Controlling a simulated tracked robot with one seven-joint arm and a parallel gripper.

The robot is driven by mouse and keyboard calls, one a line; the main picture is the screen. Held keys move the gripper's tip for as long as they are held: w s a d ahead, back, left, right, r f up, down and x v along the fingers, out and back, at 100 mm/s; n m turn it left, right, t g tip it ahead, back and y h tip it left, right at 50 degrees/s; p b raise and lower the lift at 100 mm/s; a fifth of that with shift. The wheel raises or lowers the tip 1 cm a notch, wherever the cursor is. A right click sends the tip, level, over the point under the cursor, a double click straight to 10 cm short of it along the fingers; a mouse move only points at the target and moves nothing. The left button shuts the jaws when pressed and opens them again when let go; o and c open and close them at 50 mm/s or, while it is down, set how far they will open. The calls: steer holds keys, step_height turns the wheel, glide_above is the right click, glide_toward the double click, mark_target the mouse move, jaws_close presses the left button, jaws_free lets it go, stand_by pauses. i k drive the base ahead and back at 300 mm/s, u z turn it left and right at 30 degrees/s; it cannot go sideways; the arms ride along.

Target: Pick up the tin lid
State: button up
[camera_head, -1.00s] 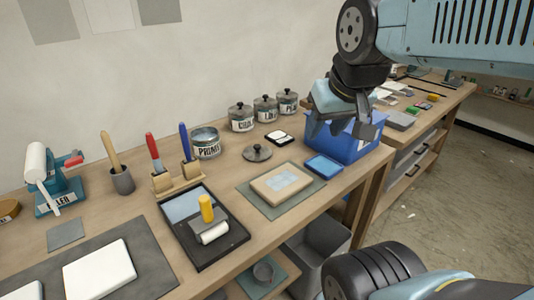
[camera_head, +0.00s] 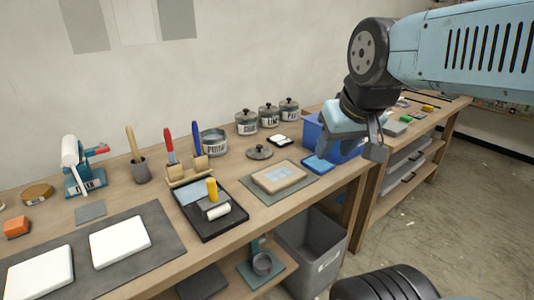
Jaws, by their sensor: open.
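The tin lid (camera_head: 259,152) is a round, dark grey disc with a small knob on top. It lies flat on the wooden workbench (camera_head: 236,171), right of an open tin (camera_head: 214,142) with a printed label. My gripper (camera_head: 348,146) is open and well to the right of the lid, in front of the blue crate. It is above the bench's right end and apart from the lid. Nothing shows between its fingers, though its own body hides part of that gap.
Three lidded jars (camera_head: 268,115) stand behind the lid. A small white pad on black (camera_head: 279,140) lies right of it, and a relief block on a mat (camera_head: 279,177) in front. A blue crate (camera_head: 312,133) stands right, with a blue tray (camera_head: 318,164) before it.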

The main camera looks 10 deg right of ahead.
mark_target(259, 152)
steer(key=u, duration=0.2)
steer(key=i, duration=0.9)
steer(key=z, duration=0.15)
